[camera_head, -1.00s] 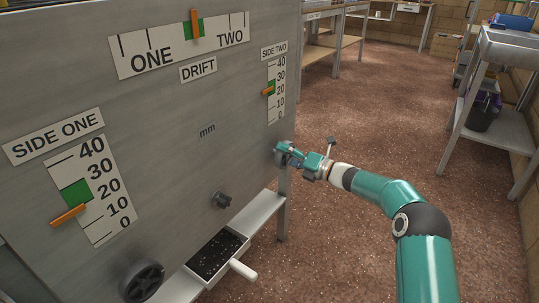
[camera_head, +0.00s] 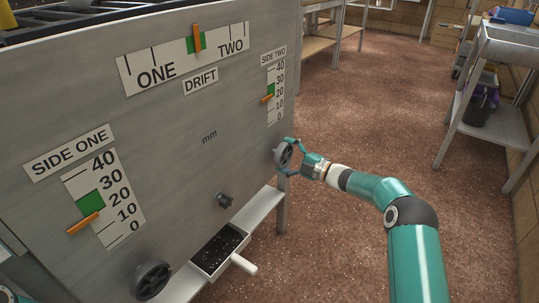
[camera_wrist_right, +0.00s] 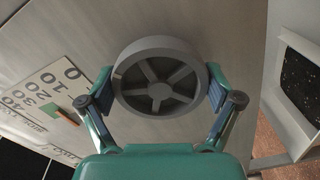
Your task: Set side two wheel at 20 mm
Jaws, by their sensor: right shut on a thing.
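The side two wheel (camera_head: 283,154), grey and spoked, sits at the right end of the metal panel. My right gripper (camera_head: 286,157) is shut on it, with a finger at each side of its rim; the right wrist view shows the wheel (camera_wrist_right: 158,77) between the fingers. The SIDE TWO scale (camera_head: 276,92) is above the wheel. Its orange pointer (camera_head: 267,99) stands just under the green band (camera_head: 271,90), between 10 and 20. In the right wrist view the pointer (camera_wrist_right: 63,116) is partly visible beyond the left finger. My left gripper is not in view.
The SIDE ONE pointer (camera_head: 84,223) is just below its green band; the DRIFT pointer (camera_head: 196,38) is within its green band. A dark wheel (camera_head: 151,280), a small knob (camera_head: 224,199) and a tray with a white handle (camera_head: 244,264) are lower down.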

